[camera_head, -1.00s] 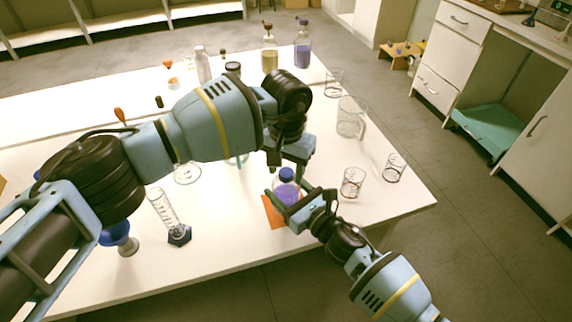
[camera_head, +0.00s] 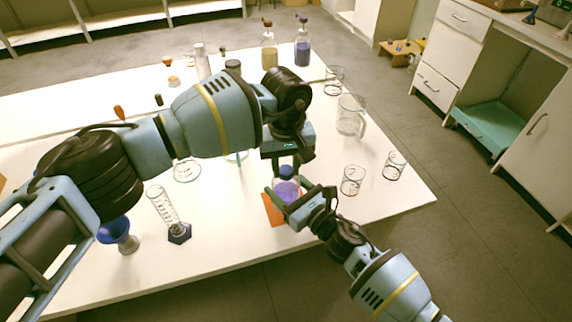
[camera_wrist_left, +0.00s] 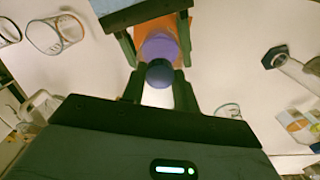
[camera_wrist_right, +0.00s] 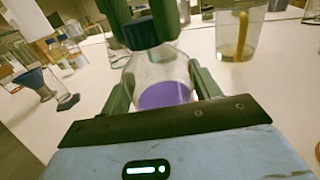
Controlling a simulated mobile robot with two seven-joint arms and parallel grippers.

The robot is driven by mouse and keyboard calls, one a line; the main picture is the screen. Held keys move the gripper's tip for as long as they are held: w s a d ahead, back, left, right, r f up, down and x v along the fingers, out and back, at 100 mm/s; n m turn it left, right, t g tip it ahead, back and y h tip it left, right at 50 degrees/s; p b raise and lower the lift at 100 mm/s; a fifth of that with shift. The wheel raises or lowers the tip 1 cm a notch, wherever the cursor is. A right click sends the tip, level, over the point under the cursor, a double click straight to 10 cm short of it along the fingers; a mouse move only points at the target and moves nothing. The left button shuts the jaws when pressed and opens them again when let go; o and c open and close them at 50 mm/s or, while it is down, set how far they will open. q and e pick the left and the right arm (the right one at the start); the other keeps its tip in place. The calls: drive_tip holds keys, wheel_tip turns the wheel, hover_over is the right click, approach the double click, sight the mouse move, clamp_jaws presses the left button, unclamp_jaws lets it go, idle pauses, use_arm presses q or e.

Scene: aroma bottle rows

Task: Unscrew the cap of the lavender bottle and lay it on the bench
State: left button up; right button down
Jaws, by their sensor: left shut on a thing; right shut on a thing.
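My left gripper (camera_head: 286,166) comes from above and is shut on the cap. The left wrist view shows the cap (camera_wrist_left: 159,73) between its fingers. In the right wrist view the cap (camera_wrist_right: 142,33) sits at the bottle's neck.
Two beakers (camera_head: 353,181) (camera_head: 395,166) and a glass jug (camera_head: 350,117) stand to the right. A graduated cylinder (camera_head: 166,212) stands to the left. A yellow-filled bottle (camera_head: 269,55) and a blue-purple bottle (camera_head: 302,52) stand at the back. The bench front (camera_head: 235,240) is bare left of the mat.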

use_arm(q)
drive_tip(key=n, duration=1.8)
drive_tip(key=shift+n, duration=0.4)
drive_tip(key=n, duration=0.4)
drive_tip(key=shift+n, duration=0.3)
drive_tip(key=n, duration=1.6)
drive_tip(key=shift+r+n, duration=0.1)
drive_tip(key=shift+n, duration=0.3)
drive_tip(key=n, duration=0.6)
